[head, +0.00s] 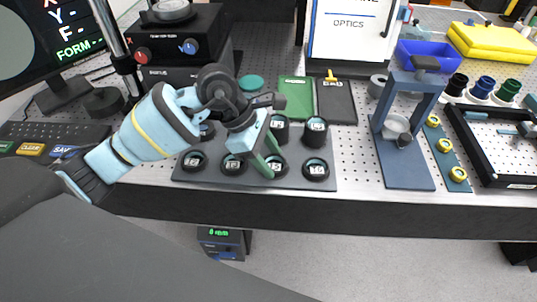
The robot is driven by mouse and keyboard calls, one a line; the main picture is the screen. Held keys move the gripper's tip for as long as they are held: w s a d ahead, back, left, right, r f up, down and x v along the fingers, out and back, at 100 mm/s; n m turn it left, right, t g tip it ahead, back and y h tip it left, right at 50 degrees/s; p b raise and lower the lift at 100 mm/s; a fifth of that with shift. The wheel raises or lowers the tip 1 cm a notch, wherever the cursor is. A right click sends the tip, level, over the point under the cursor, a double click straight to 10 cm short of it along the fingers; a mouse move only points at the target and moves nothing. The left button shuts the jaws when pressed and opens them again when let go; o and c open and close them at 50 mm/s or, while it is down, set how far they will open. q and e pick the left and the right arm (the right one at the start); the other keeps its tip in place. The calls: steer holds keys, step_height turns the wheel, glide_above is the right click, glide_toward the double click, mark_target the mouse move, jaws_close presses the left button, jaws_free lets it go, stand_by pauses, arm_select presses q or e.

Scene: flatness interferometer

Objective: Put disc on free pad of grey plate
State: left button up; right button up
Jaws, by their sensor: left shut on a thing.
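The dark grey plate (330,183) lies on the bench in the middle of the head view. It carries several dark round holders in two rows with white number labels, such as the front right one (316,170). My left gripper (266,164) is over the plate, its green fingers pointing down at the front holder third from the left (278,168). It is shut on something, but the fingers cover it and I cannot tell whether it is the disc. My arm partly hides the back row, so I cannot make out a free pad. My right gripper is out of view.
A teal round piece (250,83) lies behind my left wrist. A green panel (296,94) and a black panel (336,101) lie behind the plate. A blue-grey stand (408,165) rises to its right. A keyboard (50,135) is at the left.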

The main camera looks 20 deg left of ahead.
arm_select(q)
steer(key=shift+f, duration=0.1)
steer(key=o, duration=1)
steer(key=shift+r, duration=0.25)
steer(key=shift+a+r, duration=0.2)
steer(key=shift+r, duration=0.05)
steer(key=shift+v, duration=5.6)
steer(key=shift+d+f, duration=0.1)
